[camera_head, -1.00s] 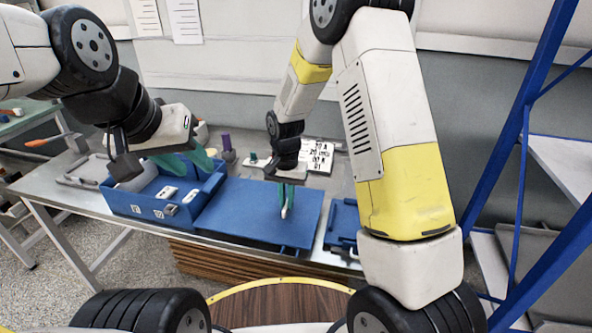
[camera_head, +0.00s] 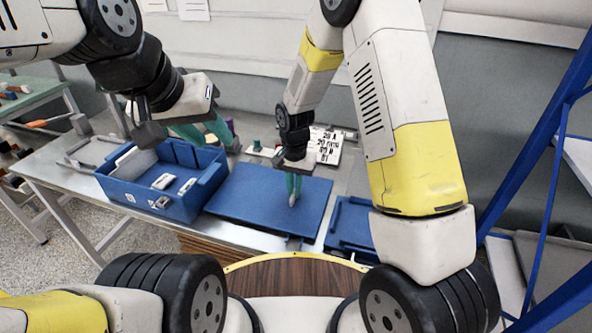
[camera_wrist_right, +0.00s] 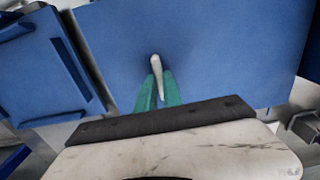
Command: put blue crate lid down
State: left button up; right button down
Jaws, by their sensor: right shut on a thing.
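The blue crate lid (camera_head: 255,204) is a flat blue panel over the bench, right beside the open blue crate (camera_head: 178,209). It fills much of the right wrist view (camera_wrist_right: 215,50), with a pale upright handle (camera_wrist_right: 157,72) on it. My right gripper (camera_head: 294,186) has its green fingers shut on this handle from above; they also show in the right wrist view (camera_wrist_right: 158,92). I cannot tell whether the lid's underside touches the bench. My left gripper (camera_head: 205,133) is above the crate's back right part, its green fingers apart and nothing seen between them.
White and grey parts (camera_head: 163,181) lie in the crate. Another blue tray-like piece (camera_head: 350,226) lies right of the lid. A printed sign (camera_head: 328,148) and small coloured items stand behind. A blue rack frame (camera_head: 545,200) rises at the right.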

jog(key=c, duration=1.9)
grip_release()
jog(key=shift+f, duration=0.15)
jog(key=o, duration=0.4)
jog(key=s+d+r+t+y, duration=0.1)
jog(key=d+r, duration=0.1)
jog(key=r, duration=0.8)
jog(key=s+d+r, duration=0.2)
jog(key=d+r, duration=0.1)
jog(key=r, duration=0.7)
jog(key=s+d+r+n+t, duration=0.2)
jog(key=s+d+r, duration=0.2)
jog(key=s, duration=0.4)
jog(key=s+d+r+n+t+y, duration=0.1)
jog(key=s+d+r+n+t, duration=0.1)
jog(key=s+d+r, duration=0.3)
jog(key=s+r+t, duration=0.1)
jog(key=s+r, duration=0.1)
jog(key=s, duration=0.1)
jog(key=shift+s+d+r, duration=0.15)
jog(key=shift+s, duration=0.2)
